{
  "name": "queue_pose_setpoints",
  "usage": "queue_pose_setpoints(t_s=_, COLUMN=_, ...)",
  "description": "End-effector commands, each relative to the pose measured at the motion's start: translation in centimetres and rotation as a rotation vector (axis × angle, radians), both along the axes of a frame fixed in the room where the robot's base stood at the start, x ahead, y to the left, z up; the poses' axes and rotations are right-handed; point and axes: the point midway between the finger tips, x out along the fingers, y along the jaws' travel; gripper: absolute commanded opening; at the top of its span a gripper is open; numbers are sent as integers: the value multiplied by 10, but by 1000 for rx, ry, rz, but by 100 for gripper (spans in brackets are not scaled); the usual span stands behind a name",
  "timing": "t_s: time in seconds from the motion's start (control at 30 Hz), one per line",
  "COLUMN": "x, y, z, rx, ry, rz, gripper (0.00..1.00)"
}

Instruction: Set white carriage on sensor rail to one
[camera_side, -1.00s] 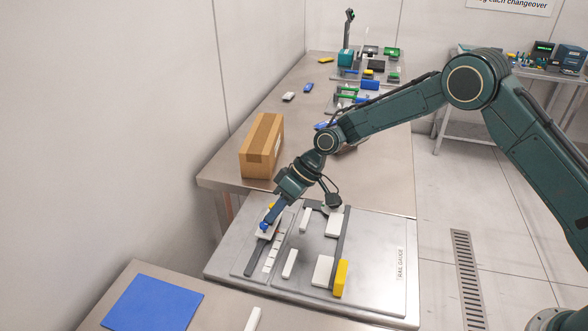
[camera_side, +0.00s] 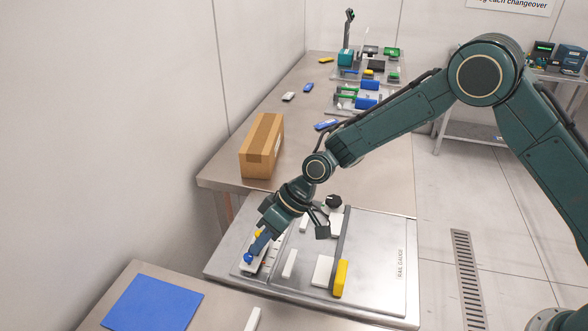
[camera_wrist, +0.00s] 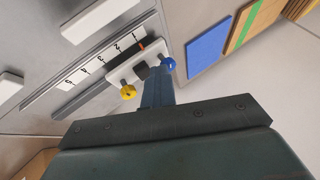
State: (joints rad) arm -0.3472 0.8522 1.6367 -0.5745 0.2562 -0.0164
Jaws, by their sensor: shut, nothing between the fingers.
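The white carriage (camera_wrist: 121,69) straddles the dark rail (camera_wrist: 85,98) in the wrist view. It carries a yellow knob (camera_wrist: 128,92), a blue knob (camera_wrist: 168,64) and an orange pointer (camera_wrist: 141,45). The pointer is at the end of the printed scale (camera_wrist: 100,60) close to the mark 1; exact alignment is hard to tell. My gripper (camera_wrist: 154,78) is shut and empty, its blue fingers at the carriage between the two knobs, close to the blue one. In the side view my gripper (camera_side: 257,247) is low over the carriage (camera_side: 262,261), which it partly hides.
Loose white blocks (camera_side: 289,263) and a yellow block (camera_side: 341,278) sit on the gauge plate (camera_side: 378,270). A cardboard box (camera_side: 262,146) stands behind. A blue mat (camera_side: 153,302) lies on the near table. The plate's right part is clear.

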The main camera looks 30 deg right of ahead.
Motion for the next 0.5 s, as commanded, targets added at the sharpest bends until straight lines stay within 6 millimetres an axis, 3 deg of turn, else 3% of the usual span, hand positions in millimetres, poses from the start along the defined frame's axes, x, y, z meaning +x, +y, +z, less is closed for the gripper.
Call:
queue_pose_setpoints(t_s=0.27, x=-2, y=-9, z=14, rx=2, ry=-1, rz=0, gripper=0)
queue_pose_setpoints(t_s=0.5, x=-4, y=-29, z=40, rx=2, ry=-2, rz=-1, gripper=0)
